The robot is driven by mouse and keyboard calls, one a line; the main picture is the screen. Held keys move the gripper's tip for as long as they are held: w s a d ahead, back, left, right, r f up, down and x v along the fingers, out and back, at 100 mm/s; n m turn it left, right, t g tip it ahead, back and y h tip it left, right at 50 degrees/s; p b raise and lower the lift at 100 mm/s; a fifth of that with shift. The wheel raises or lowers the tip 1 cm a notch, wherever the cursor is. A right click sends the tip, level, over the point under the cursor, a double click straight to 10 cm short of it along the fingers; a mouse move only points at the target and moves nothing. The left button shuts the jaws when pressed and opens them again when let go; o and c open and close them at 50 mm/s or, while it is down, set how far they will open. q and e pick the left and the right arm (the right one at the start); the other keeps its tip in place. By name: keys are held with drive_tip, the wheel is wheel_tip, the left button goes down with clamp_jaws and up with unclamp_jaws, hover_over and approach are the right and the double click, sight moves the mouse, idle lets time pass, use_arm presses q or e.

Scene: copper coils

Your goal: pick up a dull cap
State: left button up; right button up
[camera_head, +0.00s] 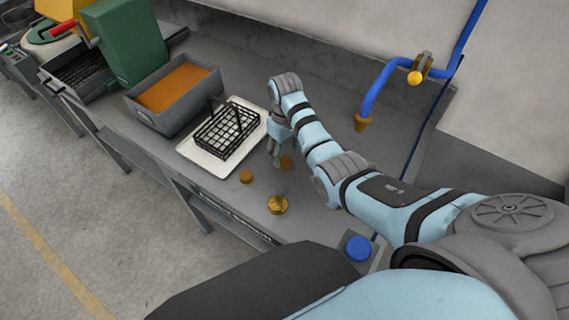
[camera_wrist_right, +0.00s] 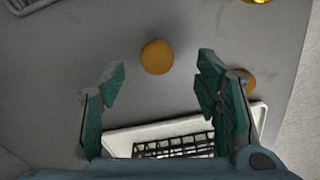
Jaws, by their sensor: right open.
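My right gripper (camera_head: 275,160) is open and empty above the grey bench. In the wrist view its two spread fingers (camera_wrist_right: 158,85) show. A dull brown cap (camera_wrist_right: 157,57) lies on the bench, seen between and just beyond the fingertips; in the head view this cap (camera_head: 287,162) is right beside the gripper. A second dull cap (camera_head: 246,177) lies near the white tray's corner; in the wrist view it (camera_wrist_right: 250,82) is partly hidden behind the right-hand finger. A shiny gold cap (camera_head: 278,205) lies nearer the bench's front edge, and its edge shows in the wrist view (camera_wrist_right: 257,1). My left gripper is not in view.
A white tray (camera_head: 191,151) holds a black wire basket (camera_head: 222,133). Behind it stands a grey bin (camera_head: 172,119) with orange-brown contents. A green machine (camera_head: 125,40) is farther left. A blue pipe (camera_head: 376,88) rises on the right; a blue button (camera_head: 359,247) is at the near end.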

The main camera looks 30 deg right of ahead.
sight(284, 159)
drive_tip(key=f, duration=0.2)
drive_tip(key=w+f+b, duration=0.1)
drive_tip(key=f, duration=0.1)
drive_tip(key=shift+d+f, duration=0.1)
drive_tip(key=shift+w+f, duration=0.1)
drive_tip(key=shift+f, duration=0.25)
drive_tip(key=shift+s+r, duration=0.15)
drive_tip(key=shift+s, duration=0.15)
drive_tip(key=c, duration=0.3)
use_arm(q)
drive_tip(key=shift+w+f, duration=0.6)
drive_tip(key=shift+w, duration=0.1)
use_arm(e)
drive_tip(key=c, duration=1)
drive_tip(key=shift+o, duration=0.2)
